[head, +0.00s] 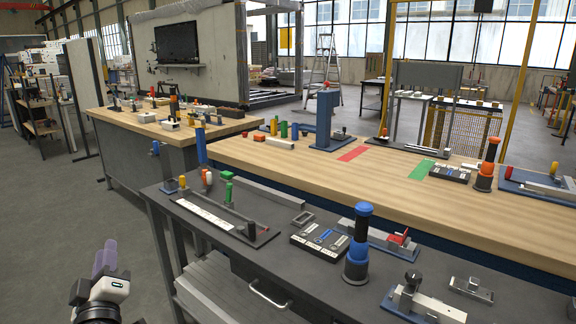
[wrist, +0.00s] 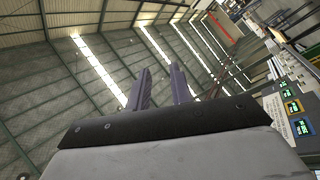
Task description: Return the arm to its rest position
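My gripper (head: 105,258) shows at the lower left of the head view, left of the dark workbench and over the grey floor. Its purple fingers point upward. In the wrist view my gripper (wrist: 160,88) has its two fingers apart with a gap between them. Nothing is between them. Behind the fingers the wrist view shows the hall's ceiling with bright light strips. Most of my arm is out of view.
The dark workbench (head: 290,262) stands right of my gripper and carries a blue-and-black cylinder tool (head: 358,245) and fixtures. A wooden-topped table (head: 330,165) stands behind it. Another wooden table (head: 130,122) is further left. Open floor (head: 50,220) lies at the left.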

